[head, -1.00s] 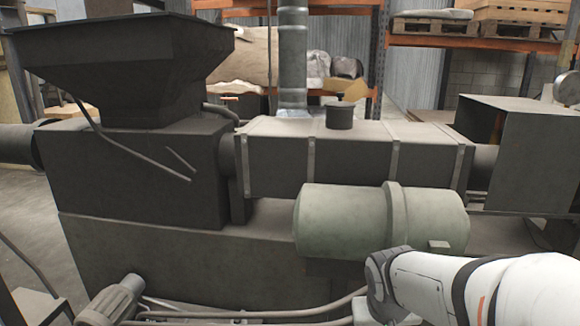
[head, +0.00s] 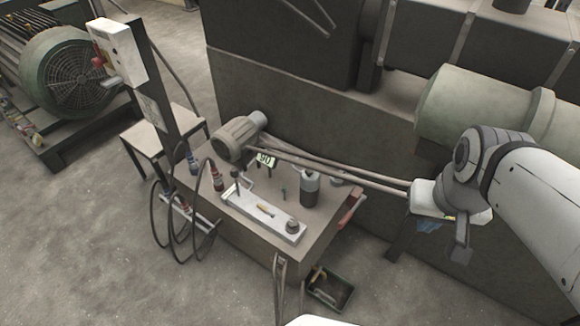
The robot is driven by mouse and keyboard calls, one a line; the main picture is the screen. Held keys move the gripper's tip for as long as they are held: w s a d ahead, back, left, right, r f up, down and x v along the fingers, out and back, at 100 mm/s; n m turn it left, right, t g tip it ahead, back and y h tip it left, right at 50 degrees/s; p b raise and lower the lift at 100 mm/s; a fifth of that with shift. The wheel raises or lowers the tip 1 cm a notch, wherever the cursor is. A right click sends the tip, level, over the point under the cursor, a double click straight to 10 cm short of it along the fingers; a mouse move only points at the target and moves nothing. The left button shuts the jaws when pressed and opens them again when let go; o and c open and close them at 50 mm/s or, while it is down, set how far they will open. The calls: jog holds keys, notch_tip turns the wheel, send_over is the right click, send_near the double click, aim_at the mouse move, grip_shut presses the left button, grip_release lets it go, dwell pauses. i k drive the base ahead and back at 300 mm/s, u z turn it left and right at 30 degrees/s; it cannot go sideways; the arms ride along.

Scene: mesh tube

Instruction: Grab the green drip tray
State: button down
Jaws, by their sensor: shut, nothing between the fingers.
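The green drip tray (head: 345,302) is a small open tray with a dark inside and a green rim. It lies on the floor at the bottom middle, beside the front of a workbench. Some small pale and yellowish items lie in it, too small to name. My gripper (head: 460,254) is at the right, above and to the right of the tray and well apart from it. It is shut and empty, pointing downward in front of the large machine.
The workbench (head: 252,242) carries a motor (head: 238,138), a grey plate and a dark cylinder (head: 310,188). Two long pipes run from the motor toward my arm. Hoses hang at the bench's left and front. The large machine (head: 300,100) stands behind. Open floor (head: 110,250) lies at left.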

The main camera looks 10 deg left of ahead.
aim_at(335, 292)
jog(key=u, duration=1.1)
jog(key=k, duration=1.9)
jog(key=z, duration=0.55)
jog(key=k, duration=0.8)
jog(key=u, duration=0.2)
jog(key=i, duration=1.35)
jog(key=z, duration=0.1)
